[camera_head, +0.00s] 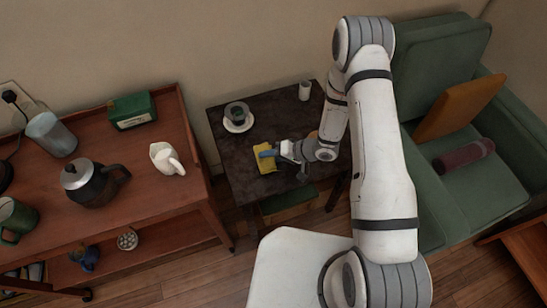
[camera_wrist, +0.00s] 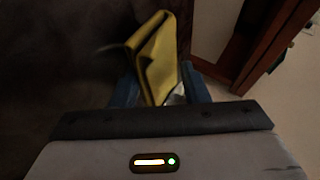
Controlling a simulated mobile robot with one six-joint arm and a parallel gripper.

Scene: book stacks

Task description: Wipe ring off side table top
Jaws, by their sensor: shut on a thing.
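The side table (camera_head: 273,107) has a dark, mottled top. My gripper (camera_head: 270,153) is low over the left middle of that top, shut on a yellow cloth (camera_head: 262,160). The cloth is folded and seems to touch the table top. In the wrist view the cloth (camera_wrist: 157,60) stands between the two blue fingers of my gripper (camera_wrist: 160,85). A faint pale curved mark, perhaps part of the ring (camera_wrist: 108,47), shows on the dark top left of the cloth in the wrist view. I cannot make out the ring in the head view.
A cup on a saucer (camera_head: 238,126) stands at the table's back left, and a small white cylinder (camera_head: 305,90) at its back right. A wooden trolley (camera_head: 190,150) with a kettle (camera_head: 90,181) and a jug is on the left. A green armchair (camera_head: 480,190) is on the right.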

